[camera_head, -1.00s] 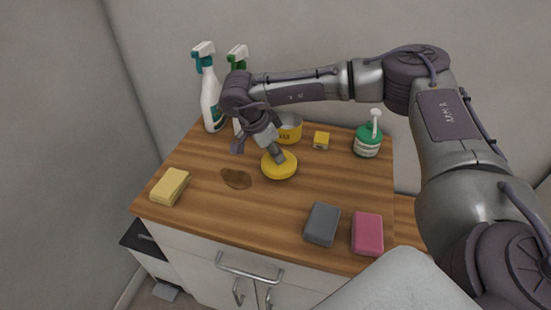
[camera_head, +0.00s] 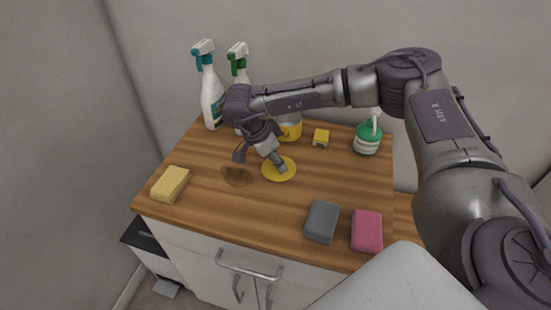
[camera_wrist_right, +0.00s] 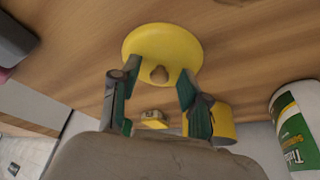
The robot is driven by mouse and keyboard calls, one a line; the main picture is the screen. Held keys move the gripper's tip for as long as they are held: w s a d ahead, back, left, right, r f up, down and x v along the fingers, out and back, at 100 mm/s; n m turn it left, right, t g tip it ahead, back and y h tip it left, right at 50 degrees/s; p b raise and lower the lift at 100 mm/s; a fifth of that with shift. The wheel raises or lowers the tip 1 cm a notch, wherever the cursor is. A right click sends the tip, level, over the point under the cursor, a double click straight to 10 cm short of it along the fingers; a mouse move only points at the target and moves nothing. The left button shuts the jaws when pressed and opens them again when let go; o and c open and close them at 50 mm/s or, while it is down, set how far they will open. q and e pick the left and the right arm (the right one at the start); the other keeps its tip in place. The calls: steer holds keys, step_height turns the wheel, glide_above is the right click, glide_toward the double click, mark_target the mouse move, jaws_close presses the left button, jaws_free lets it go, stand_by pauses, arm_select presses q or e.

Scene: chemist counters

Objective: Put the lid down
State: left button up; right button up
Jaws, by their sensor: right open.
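The lid is a round yellow disc (camera_head: 287,173) lying flat on the wooden counter. In the right wrist view the lid (camera_wrist_right: 160,45) shows its small brown knob on top. My right gripper (camera_head: 279,165) is low over the lid, and its tip hides part of it. In the right wrist view the right gripper (camera_wrist_right: 155,80) has its fingers apart on either side of the knob, with gaps to it. A yellow pot (camera_head: 292,130) stands behind the lid, partly hidden by my arm. My left gripper is not in view.
A yellow sponge (camera_head: 170,184), grey sponge (camera_head: 321,222) and pink sponge (camera_head: 367,231) lie near the edges.

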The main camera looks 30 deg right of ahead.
steer(key=shift+r, duration=0.1)
steer(key=shift+r, duration=0.2)
steer(key=b+v, duration=0.1)
steer(key=v, duration=1)
steer(key=shift+a+r, duration=0.25)
steer(key=shift+r, duration=0.05)
